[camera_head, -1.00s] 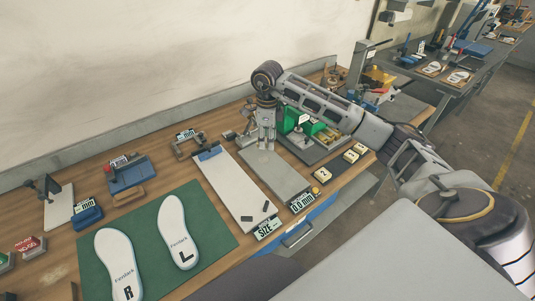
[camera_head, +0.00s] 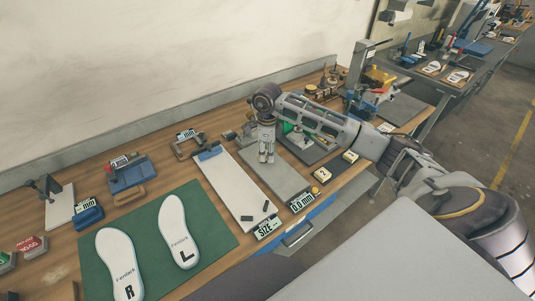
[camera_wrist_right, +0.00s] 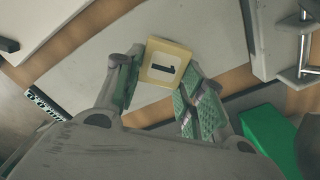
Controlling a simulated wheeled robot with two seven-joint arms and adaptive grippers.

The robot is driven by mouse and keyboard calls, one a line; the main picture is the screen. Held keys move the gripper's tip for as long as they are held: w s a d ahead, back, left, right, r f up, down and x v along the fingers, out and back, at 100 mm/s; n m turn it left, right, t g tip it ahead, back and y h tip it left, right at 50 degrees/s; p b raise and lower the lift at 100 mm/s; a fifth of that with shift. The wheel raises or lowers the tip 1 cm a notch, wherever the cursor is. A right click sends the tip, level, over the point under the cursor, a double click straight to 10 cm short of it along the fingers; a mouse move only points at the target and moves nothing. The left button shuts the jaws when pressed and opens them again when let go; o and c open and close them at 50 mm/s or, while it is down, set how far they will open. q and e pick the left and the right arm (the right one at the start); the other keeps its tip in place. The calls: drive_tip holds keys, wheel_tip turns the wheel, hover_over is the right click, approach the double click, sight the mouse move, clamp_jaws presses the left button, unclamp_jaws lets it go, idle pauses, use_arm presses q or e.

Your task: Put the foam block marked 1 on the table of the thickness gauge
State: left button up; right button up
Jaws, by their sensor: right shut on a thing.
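The foam block marked 1 (camera_wrist_right: 165,62) is a pale yellow square with a white label. In the right wrist view it sits between the fingertips of my right gripper (camera_head: 266,158), which is shut on it. I cannot make the block out in the head view. The gripper points down over a long grey plate (camera_head: 288,182), with a display reading 0.0 mm (camera_head: 303,202) at its front end. This looks like the thickness gauge's table. Whether the block touches the plate is not clear. My left gripper is not in view.
A white board (camera_head: 228,186) lies left of the plate. Insoles rest on a green mat (camera_head: 208,205). A green part (camera_wrist_right: 270,135) stands close to the gripper.

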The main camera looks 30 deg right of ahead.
drive_tip(key=shift+f, duration=0.8)
drive_tip(key=o, duration=0.6)
drive_tip(key=shift+o, duration=0.6)
drive_tip(key=shift+r, duration=0.5)
wheel_tip(320, 180, up, 4)
drive_tip(key=shift+r, duration=0.15)
wheel_tip(320, 180, up, 5)
drive_tip(key=shift+r+b, duration=0.1)
drive_tip(key=shift+b, duration=0.3)
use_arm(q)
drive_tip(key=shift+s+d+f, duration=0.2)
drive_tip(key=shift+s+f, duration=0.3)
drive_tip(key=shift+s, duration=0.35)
use_arm(e)
drive_tip(key=shift+r, duration=0.85)
